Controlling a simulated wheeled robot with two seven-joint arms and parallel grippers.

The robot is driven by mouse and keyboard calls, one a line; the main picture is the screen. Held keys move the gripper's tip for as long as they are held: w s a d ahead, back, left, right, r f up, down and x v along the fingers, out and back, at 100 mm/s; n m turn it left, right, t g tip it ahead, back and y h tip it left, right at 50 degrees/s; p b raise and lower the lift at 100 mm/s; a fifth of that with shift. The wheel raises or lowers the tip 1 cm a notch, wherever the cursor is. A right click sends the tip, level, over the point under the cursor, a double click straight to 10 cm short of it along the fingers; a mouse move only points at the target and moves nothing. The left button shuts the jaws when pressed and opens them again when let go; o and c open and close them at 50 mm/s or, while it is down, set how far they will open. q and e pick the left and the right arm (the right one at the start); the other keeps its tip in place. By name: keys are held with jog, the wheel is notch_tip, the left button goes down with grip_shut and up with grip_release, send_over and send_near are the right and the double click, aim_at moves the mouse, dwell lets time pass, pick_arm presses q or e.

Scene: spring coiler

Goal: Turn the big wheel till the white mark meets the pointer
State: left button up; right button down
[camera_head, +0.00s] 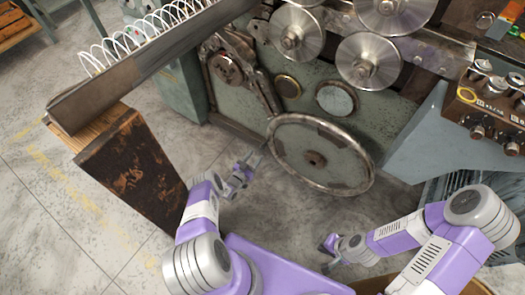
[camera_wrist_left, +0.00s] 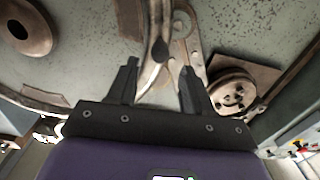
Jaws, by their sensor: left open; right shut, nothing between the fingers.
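My left gripper (camera_head: 257,160) is open at the wheel's left edge. In the left wrist view the wheel (camera_wrist_left: 75,50) fills the left side, and its curved rim passes between or behind the open fingers (camera_wrist_left: 160,72); I cannot tell which. A dark rounded tip shows there, but I cannot tell whether it is the pointer. I cannot make out the white mark. My right gripper (camera_head: 328,245) is shut and empty, low and apart from the wheel.
A rusty-sided wooden stand (camera_head: 135,165) and a long metal trough (camera_head: 150,65) with a white coil (camera_head: 135,40) lie left of the wheel. Polished rollers (camera_head: 370,60) are above it. A control box (camera_head: 490,105) is at the right. Floor between the stand and the machine is open.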

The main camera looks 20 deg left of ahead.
aim_at(261, 149)
pick_arm(q)
jog(key=w+b, duration=0.1)
jog(key=w, duration=0.3)
jog(key=w+b, duration=0.1)
jog(key=w, duration=0.1)
jog(key=shift+d+b, duration=0.3)
jog(key=shift+d, duration=0.1)
jog(key=shift+w+d, duration=0.1)
jog(key=shift+w, duration=0.45)
jog(key=shift+c, duration=0.2)
grip_shut()
